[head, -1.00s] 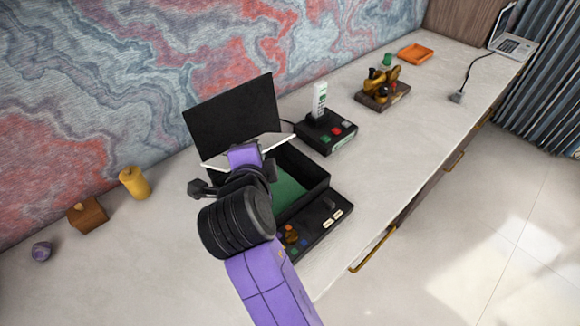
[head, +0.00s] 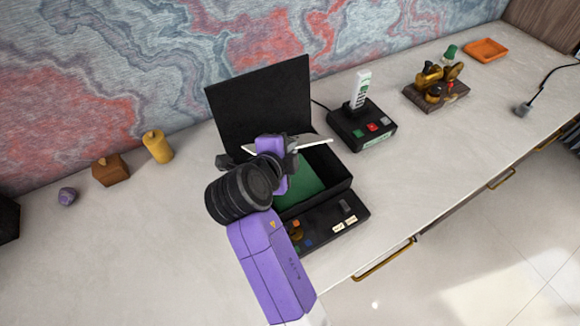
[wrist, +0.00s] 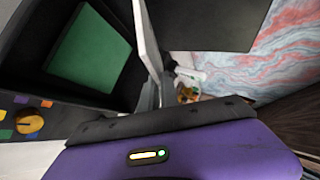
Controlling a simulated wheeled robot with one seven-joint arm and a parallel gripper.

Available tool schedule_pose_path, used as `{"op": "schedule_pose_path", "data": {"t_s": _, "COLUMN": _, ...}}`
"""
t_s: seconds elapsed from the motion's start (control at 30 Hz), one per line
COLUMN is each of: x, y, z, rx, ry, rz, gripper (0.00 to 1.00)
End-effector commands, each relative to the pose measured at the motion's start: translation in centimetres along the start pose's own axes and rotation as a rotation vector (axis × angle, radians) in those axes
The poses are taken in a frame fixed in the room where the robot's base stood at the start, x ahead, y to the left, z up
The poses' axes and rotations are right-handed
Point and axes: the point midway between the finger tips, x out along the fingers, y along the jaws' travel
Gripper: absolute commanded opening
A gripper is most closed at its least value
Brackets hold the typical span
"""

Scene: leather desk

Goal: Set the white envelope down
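My gripper (head: 284,152) is shut on the white envelope (head: 316,141) and holds it above the open black box (head: 337,187). The envelope is seen nearly edge-on in the wrist view (wrist: 147,38), where it stands up from the fingers. The box has a raised black lid (head: 262,100) behind the envelope and a green floor (head: 307,179), also seen in the wrist view (wrist: 90,50). My wrist hides the left part of the box. I cannot tell whether the envelope touches the lid or box wall.
A black console with a white handset (head: 361,90) stands right of the box. Farther right are a brown ornament (head: 437,88) and an orange tray (head: 486,49). A yellow candle (head: 157,147), wooden block (head: 110,170) and purple stone (head: 67,195) lie left. The desk front left is clear.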

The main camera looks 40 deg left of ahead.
Motion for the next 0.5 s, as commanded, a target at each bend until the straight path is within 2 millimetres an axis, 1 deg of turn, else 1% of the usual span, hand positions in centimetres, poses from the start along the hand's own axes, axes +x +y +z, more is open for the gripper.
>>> {"op": "schedule_pose_path", "data": {"t_s": 0.03, "x": 0.6, "y": 0.9, "z": 0.2, "rx": -0.001, "ry": 0.001, "rz": 0.003, "gripper": 0.00}}
{"op": "schedule_pose_path", "data": {"t_s": 0.13, "x": 1.5, "y": 2.3, "z": 0.6, "rx": -0.001, "ry": 0.000, "rz": 0.003, "gripper": 0.00}}
{"op": "schedule_pose_path", "data": {"t_s": 0.37, "x": 2.6, "y": 3.6, "z": 1.1, "rx": 0.000, "ry": 0.001, "rz": -0.001, "gripper": 0.00}}
{"op": "schedule_pose_path", "data": {"t_s": 0.5, "x": 3.7, "y": 5.4, "z": 1.6, "rx": -0.002, "ry": 0.001, "rz": 0.003, "gripper": 0.00}}
